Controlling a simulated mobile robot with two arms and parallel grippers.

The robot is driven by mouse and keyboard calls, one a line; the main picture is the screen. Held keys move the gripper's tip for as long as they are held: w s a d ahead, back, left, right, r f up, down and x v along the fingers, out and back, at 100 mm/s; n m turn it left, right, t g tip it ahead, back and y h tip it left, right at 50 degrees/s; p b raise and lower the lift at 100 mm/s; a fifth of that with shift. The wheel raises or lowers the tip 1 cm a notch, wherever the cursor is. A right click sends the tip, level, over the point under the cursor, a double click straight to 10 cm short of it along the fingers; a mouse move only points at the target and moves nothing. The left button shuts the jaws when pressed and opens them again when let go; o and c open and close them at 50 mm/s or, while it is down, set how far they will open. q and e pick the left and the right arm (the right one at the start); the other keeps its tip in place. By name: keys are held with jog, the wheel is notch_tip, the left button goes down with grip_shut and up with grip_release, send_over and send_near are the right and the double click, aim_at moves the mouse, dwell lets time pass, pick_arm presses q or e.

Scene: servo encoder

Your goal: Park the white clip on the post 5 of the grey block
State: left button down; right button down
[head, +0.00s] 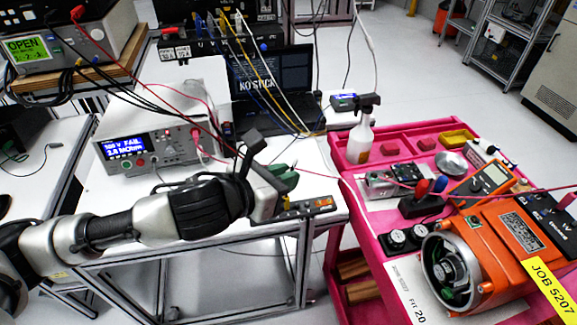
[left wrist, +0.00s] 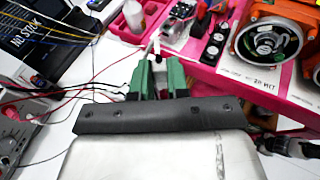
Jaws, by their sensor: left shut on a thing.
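My left gripper (head: 286,178) reaches over the white table from the left, its green fingers pointing away from the arm. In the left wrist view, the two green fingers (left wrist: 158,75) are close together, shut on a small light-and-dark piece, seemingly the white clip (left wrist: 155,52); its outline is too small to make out. A dark strip with small coloured pieces (head: 308,204), perhaps the grey block, lies on the table's right edge just below and beside the fingers. Its posts and numbers cannot be read.
A pink cart (head: 352,262) stands right of the table, with an orange motor (head: 492,250), a spray bottle (head: 359,138) and a multimeter (head: 488,180). A meter (head: 150,150) and laptop (head: 272,85) stand behind. Red, black, yellow and white leads cross the area around my gripper.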

pick_arm(q)
jog(key=shift+s+a+f+m+g+h, duration=0.2)
jog(key=shift+a+f+m+g+h, duration=0.2)
jog(key=shift+f+m+g+h, duration=0.75)
jog(key=shift+s+a+f+m+g+h, duration=0.3)
jog(key=shift+a+f+m+g, duration=0.1)
jog(key=shift+m+g, duration=1.35)
jog(key=shift+s+a+f+m+g+h, duration=0.15)
jog(key=shift+a+f+m+g+h, duration=0.25)
jog(key=shift+f+m+g+h, duration=0.7)
jog(key=shift+s+r+g+y, duration=0.1)
jog(key=shift+r+g+y, duration=0.2)
jog(key=shift+g, duration=0.2)
